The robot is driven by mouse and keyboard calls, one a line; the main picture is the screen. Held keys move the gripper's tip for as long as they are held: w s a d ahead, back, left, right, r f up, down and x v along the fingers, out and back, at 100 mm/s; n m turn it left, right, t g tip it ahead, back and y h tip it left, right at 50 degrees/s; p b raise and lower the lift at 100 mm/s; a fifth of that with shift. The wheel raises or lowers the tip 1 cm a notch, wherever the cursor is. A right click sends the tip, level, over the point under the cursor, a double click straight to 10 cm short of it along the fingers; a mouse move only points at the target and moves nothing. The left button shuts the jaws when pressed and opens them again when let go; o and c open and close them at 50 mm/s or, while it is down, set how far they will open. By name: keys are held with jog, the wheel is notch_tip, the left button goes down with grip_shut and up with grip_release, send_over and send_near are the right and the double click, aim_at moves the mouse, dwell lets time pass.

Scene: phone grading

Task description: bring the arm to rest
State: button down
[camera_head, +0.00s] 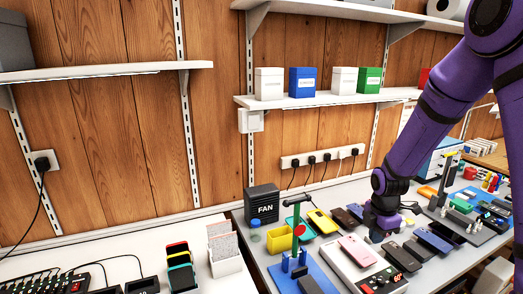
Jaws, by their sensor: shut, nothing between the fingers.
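My purple arm reaches in from the upper right. My gripper (379,232) points down, low over the right-hand bench (262,262), among the phones. It is shut and empty; its fingertips are small and partly hidden. A pink phone (357,250) lies on a white device (345,265) with a red lit display, just in front of and left of my gripper. A yellow phone (322,221) lies to its left, and dark phones (433,241) lie to its right. I cannot tell whether the gripper touches anything.
A black FAN box (262,204), a yellow bin (279,239) and a green-topped stand (297,222) are left of the gripper. A rack (453,222) and small coloured items are at right. Shelves (325,98) with boxes hang above. The air over the left bench (125,268) is clear.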

jog(key=s+a+r+m+t, duration=0.1)
jog(key=s+r+m, duration=0.4)
jog(key=r, duration=0.5)
jog(key=s+a+r+m+t, duration=0.2)
jog(key=s+r+m, duration=0.3)
jog(key=r, duration=0.5)
jog(key=s+a+r+m+t, duration=0.1)
jog(key=s+r+m, duration=0.4)
jog(key=s, duration=0.3)
jog(key=s+a+r+m+t, duration=0.1)
jog(key=s+r+m, duration=0.4)
jog(key=s, duration=0.4)
jog(key=n+g, duration=0.5)
jog(key=n, duration=1.1)
send_over(369, 292)
jog(key=a, duration=0.2)
notch_tip(369, 292, down, 22)
jog(key=f+n, duration=0.2)
jog(key=f, duration=0.7)
jog(key=d+f+n+g, duration=0.1)
jog(key=f+n, duration=0.1)
jog(key=f, duration=0.7)
jog(key=d+f+n, duration=0.1)
jog(key=f+n, duration=0.1)
jog(key=f, duration=0.7)
jog(key=shift+w+g, duration=0.25)
jog(key=shift+g, duration=0.15)
